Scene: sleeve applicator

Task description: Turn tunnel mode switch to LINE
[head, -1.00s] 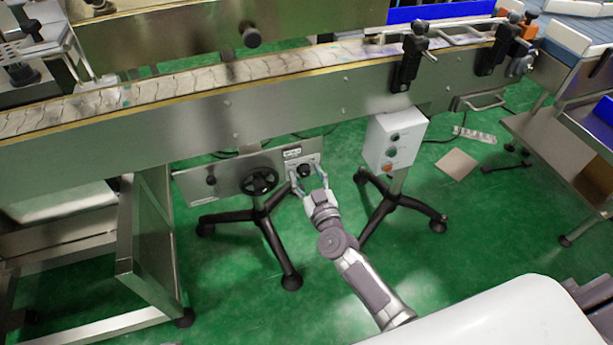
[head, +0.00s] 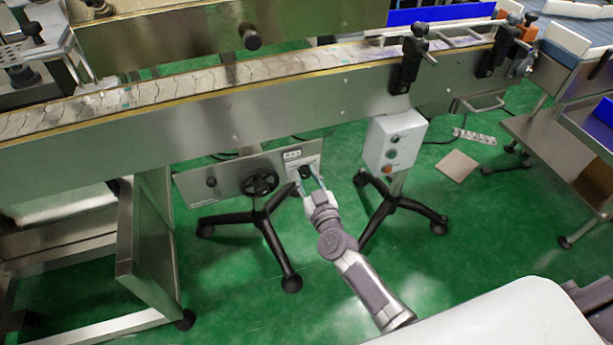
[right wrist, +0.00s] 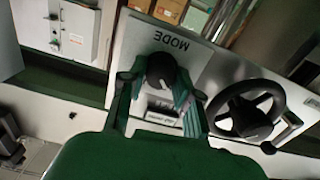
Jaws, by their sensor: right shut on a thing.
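The mode switch is a round black knob (right wrist: 161,70) on a grey panel marked MODE (right wrist: 172,39). In the right wrist view the label appears upside down. My right gripper (right wrist: 157,90) has its fingers on both sides of the knob and is shut on it. In the head view the gripper (head: 307,177) reaches the right end of the panel (head: 228,184), and the knob (head: 305,171) shows small between the fingers. A small label plate below the knob in the wrist view is too small to read. I cannot read the switch's position. My left gripper is not in view.
A black handwheel (head: 260,183) sits close to the left of the knob on the same panel. A white control box (head: 394,141) on a stand is to the right. The conveyor (head: 240,110) runs above. Green floor lies open in front.

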